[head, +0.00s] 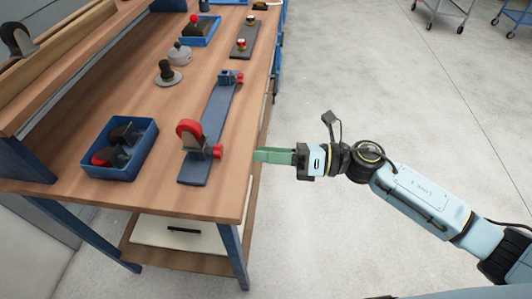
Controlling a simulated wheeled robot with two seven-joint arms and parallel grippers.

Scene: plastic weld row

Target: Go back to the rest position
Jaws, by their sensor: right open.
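My right gripper (260,155) reaches in from the right, with green fingers pointing left. It is open, and I see nothing held in it. Its fingertips show at the right edge of the wooden workbench (150,195), close to the red knob of a clamp on a dark blue plate (193,171). From this angle I cannot tell their exact height above or beside the bench edge. My left gripper is not in view.
A blue bin (148,163) with black and red parts stands at the front left of the bench. A grey round-based piece (168,79), another blue tray (214,31) and a dark plate (236,52) lie farther back. The grey floor (350,80) right of the bench is open.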

